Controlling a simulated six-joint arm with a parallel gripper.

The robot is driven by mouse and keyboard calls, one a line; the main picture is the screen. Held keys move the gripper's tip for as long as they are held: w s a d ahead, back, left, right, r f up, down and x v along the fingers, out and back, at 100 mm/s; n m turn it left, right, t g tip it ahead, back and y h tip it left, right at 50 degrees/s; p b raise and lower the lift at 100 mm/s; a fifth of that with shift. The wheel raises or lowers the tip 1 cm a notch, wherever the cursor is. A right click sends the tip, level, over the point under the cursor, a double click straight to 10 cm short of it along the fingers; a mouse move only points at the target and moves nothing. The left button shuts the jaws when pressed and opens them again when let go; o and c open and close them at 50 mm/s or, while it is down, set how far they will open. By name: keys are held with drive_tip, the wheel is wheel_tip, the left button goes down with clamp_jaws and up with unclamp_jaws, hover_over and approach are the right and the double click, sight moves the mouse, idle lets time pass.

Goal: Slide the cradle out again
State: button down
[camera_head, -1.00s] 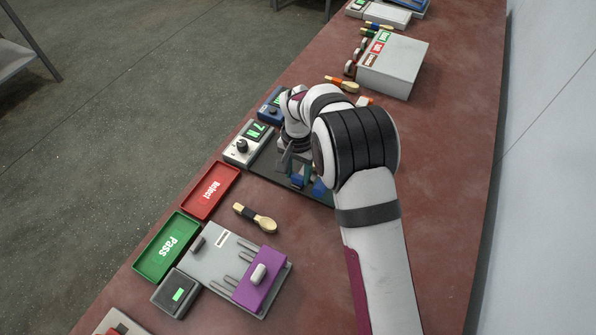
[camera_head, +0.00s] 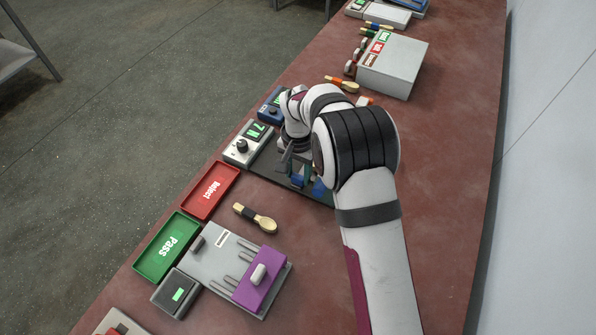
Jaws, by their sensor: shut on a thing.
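My gripper (camera_head: 288,160) is low over a dark base plate (camera_head: 262,165) in the middle of the table, mostly hidden by my own arm. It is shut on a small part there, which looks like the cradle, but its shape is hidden. Blue parts (camera_head: 318,188) and a teal upright piece show just beside and below the gripper. A grey box with a lit green display (camera_head: 254,131) and a black knob stands at the plate's left end.
A red Reject tray (camera_head: 211,191) and a green Pass tray (camera_head: 167,247) lie at the table's left edge. A white box (camera_head: 393,66) stands farther back.

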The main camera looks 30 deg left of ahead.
drive_tip(key=a, duration=1.1)
drive_tip(key=shift+w+a, duration=0.1)
drive_tip(key=shift+w, duration=0.05)
drive_tip(key=shift+a, duration=0.65)
drive_tip(key=c, duration=0.6)
unclamp_jaws()
drive_tip(key=shift+c, duration=0.2)
drive_tip(key=shift+r, duration=0.1)
wheel_tip(320, 180, up, 7)
drive_tip(key=shift+r, duration=0.2)
